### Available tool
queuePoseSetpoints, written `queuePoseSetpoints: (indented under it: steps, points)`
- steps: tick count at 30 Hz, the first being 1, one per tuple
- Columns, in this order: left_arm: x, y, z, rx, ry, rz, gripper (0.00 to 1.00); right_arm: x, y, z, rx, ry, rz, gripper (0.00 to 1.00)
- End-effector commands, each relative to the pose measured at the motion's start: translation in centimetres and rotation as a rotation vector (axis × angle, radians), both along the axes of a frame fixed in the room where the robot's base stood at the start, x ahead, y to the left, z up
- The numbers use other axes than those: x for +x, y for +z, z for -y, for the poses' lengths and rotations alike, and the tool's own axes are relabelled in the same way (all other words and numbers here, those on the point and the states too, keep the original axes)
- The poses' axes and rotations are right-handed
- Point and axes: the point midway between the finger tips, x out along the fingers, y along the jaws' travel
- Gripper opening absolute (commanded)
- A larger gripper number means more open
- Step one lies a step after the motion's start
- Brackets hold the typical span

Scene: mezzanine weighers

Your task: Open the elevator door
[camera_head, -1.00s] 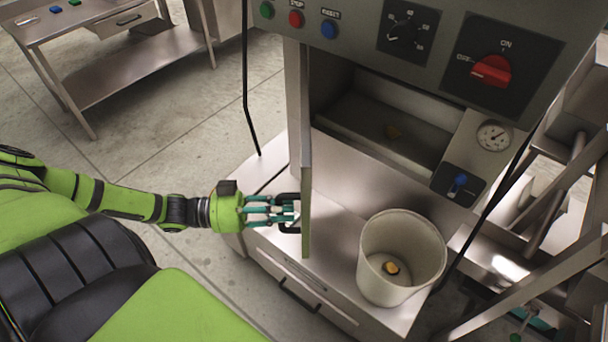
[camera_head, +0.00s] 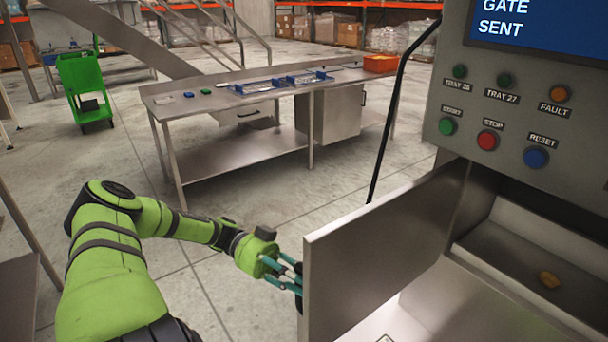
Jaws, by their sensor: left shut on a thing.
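The elevator door (camera_head: 380,255) is a flat grey metal panel on the front of the weighing machine. It stands swung open, and the opening behind it shows. My left gripper (camera_head: 289,274) is at the door's outer side, by its free edge, with teal fingers shut on the door handle. Most of the handle is hidden behind the panel; only a dark bit (camera_head: 299,304) shows. Inside the opening, a small yellowish-brown lump (camera_head: 549,279) lies on a metal surface. My right gripper is out of view.
The control panel (camera_head: 545,115) above the opening has several coloured buttons and a screen reading "GATE SENT". A black cable (camera_head: 388,120) hangs beside the door. A steel table (camera_head: 200,102) with blue trays stands behind. A green cart (camera_head: 84,88) is far left. Floor between is clear.

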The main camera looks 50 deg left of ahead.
Motion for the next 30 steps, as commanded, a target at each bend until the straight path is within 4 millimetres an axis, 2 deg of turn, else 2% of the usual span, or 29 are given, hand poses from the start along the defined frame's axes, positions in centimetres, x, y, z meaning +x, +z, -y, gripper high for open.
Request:
queuePoseSetpoints:
  steps: [3,17,18,19,27,30]
  points:
    - [0.0,-0.3,-0.5,0.003,-0.002,-0.005,0.00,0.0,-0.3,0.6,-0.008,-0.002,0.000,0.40]
    - [0.1,-0.2,-0.8,0.004,-0.002,-0.005,0.00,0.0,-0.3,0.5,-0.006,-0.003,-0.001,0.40]
    - [0.1,-0.2,-0.8,0.004,-0.002,-0.005,0.35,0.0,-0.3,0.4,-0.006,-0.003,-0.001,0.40]
    - [0.1,-0.2,-0.8,0.004,-0.002,-0.005,0.47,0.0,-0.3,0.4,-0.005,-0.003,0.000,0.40]
    - [0.2,-0.1,-0.8,0.002,0.000,-0.001,0.48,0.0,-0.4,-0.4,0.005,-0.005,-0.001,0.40]
    - [0.2,0.0,-1.0,0.002,0.000,-0.001,0.48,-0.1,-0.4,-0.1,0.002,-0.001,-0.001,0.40]
